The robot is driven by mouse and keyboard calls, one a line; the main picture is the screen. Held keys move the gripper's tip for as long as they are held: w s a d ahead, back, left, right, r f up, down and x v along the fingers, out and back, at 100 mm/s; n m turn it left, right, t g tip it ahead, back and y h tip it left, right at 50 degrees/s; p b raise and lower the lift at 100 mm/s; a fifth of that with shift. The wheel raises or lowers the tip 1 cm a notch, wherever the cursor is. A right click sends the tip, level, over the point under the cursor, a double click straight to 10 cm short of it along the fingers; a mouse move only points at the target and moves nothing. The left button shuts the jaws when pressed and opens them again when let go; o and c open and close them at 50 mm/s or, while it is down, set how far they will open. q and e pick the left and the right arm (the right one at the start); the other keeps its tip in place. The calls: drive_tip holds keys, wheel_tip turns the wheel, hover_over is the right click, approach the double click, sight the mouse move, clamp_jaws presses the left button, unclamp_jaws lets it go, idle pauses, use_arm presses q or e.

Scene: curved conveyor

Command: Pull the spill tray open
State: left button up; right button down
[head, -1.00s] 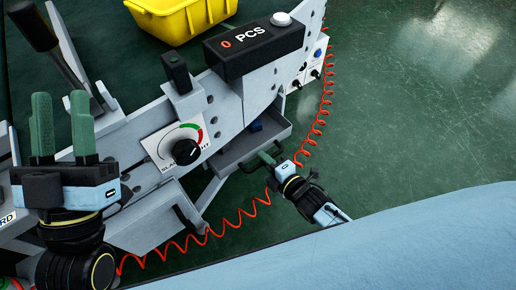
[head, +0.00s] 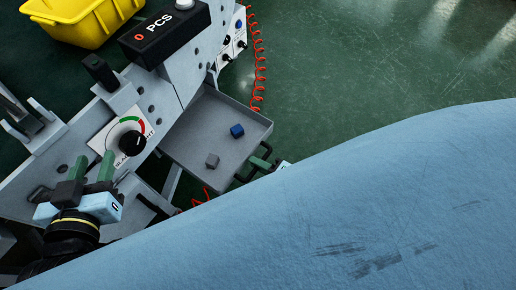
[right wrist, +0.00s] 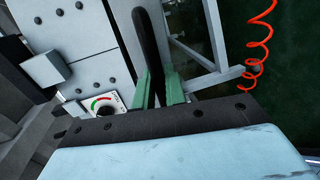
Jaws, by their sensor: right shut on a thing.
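The spill tray (head: 205,135) is a grey shallow tray, pulled well out from under the conveyor frame in the head view. In the right wrist view the black handle (right wrist: 150,45) stands between the green fingers (right wrist: 163,90). My left gripper (head: 93,168) is open and empty, its green fingers pointing up near the dial.
A dial with a black knob (head: 132,143) is on the conveyor's side panel. A black counter box (head: 165,32) and a yellow bin (head: 75,20) are further back. A coiled red hose (head: 259,65) hangs behind the tray. Green floor (head: 370,70) at the right is clear.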

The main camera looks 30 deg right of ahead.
use_arm(q)
drive_tip(key=shift+f, duration=0.1)
use_arm(e)
drive_tip(key=c, duration=1.8)
unclamp_jaws()
drive_tip(key=shift+s, duration=0.1)
